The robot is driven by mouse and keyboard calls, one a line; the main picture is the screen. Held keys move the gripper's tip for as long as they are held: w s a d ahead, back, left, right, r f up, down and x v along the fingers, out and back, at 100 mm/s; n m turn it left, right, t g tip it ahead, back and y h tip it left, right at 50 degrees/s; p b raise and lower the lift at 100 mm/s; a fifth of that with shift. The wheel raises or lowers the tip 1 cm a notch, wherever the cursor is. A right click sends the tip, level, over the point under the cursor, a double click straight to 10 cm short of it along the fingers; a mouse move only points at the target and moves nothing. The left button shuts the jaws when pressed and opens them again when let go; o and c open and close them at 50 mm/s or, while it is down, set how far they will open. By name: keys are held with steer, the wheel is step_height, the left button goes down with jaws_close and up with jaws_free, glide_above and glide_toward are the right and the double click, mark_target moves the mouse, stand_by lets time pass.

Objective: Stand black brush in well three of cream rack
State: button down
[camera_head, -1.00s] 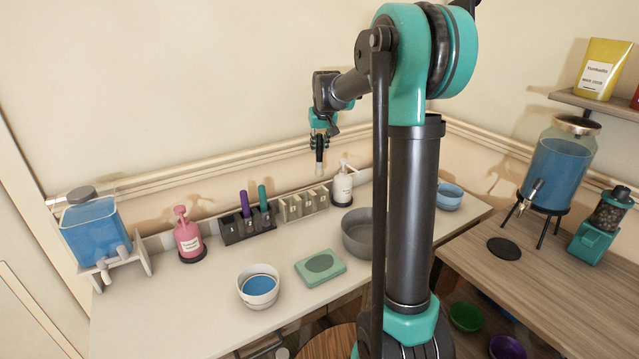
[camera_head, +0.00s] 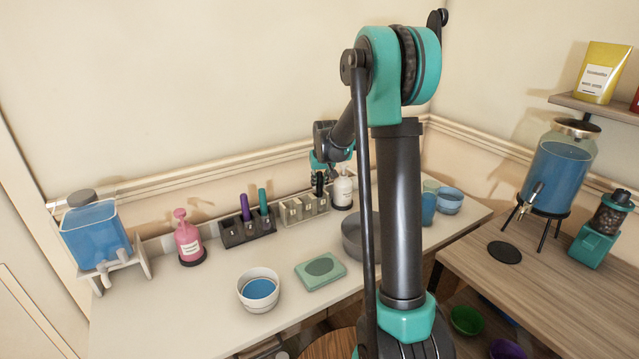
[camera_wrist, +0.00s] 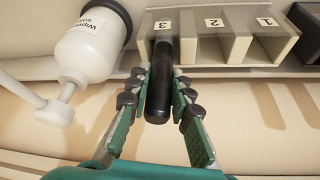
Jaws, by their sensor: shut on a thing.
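The cream rack (camera_head: 304,209) stands against the wall at the back of the white counter; the wrist view shows its wells labelled 1, 2 and 3 (camera_wrist: 215,45). The black brush (camera_wrist: 158,95) is upright, with its lower part in well three, below the label 3. The bristle end is hidden inside the well. My gripper (camera_wrist: 160,78) is shut on the brush's handle, one finger on each side. In the head view my gripper (camera_head: 319,180) is low over the rack's right end, and the brush is mostly hidden there.
A white pump bottle (camera_head: 342,190) stands close beside well three. A dark rack (camera_head: 247,228) with purple and teal brushes is left of the cream rack. A grey bowl (camera_head: 354,240) is in front, partly behind my arm. A green sponge dish (camera_head: 320,270) lies nearer.

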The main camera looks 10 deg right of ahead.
steer(key=c, duration=1.4)
jaws_free()
steer(key=shift+f, duration=0.1)
steer(key=shift+o, duration=0.2)
steer(key=v, duration=1.2)
steer(key=s+d+f, duration=0.1)
steer(key=s+f, duration=0.4)
steer(key=s, duration=0.6)
steer(key=s+d+f, duration=0.1)
steer(key=s+f, duration=0.4)
steer(key=s, duration=0.7)
steer(key=s+d+f, duration=0.1)
steer(key=s+f, duration=0.4)
steer(key=s, duration=0.6)
steer(key=shift+s+d+f+m, duration=0.2)
steer(key=shift+d+m, duration=0.15)
steer(key=shift+m, duration=0.05)
